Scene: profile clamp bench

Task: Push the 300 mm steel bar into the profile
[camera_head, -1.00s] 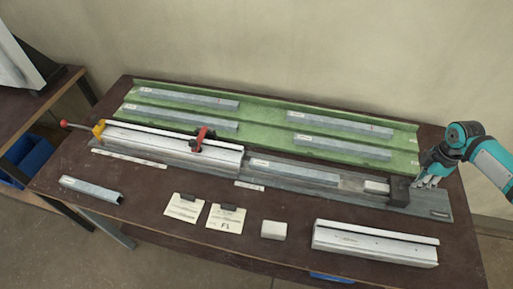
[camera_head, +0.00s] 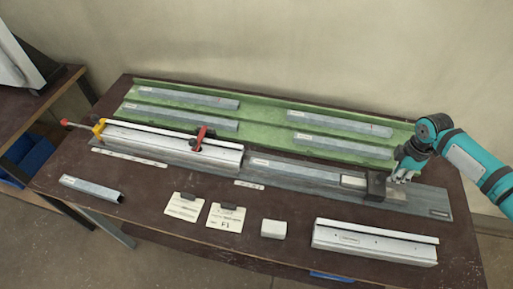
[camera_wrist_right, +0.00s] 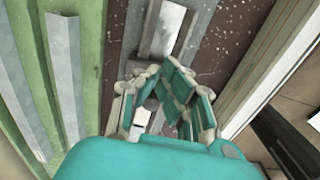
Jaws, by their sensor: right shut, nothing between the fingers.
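The grey steel bar (camera_head: 293,170) lies in the bench channel (camera_head: 425,203), in line with the white profile (camera_head: 165,145) at the left. Its left end is close to the profile's right end; whether it has entered cannot be told. A dark pusher block (camera_head: 376,187) with a pale rod (camera_head: 353,182) stands at the bar's right end. My right gripper (camera_head: 402,176) is shut and empty, at the block's right side and seemingly against it. Its fingers also show in the right wrist view (camera_wrist_right: 165,95). My left gripper is out of view.
A green tray (camera_head: 265,122) with several steel bars lies behind the channel. A red clamp (camera_head: 200,138) sits over the profile.

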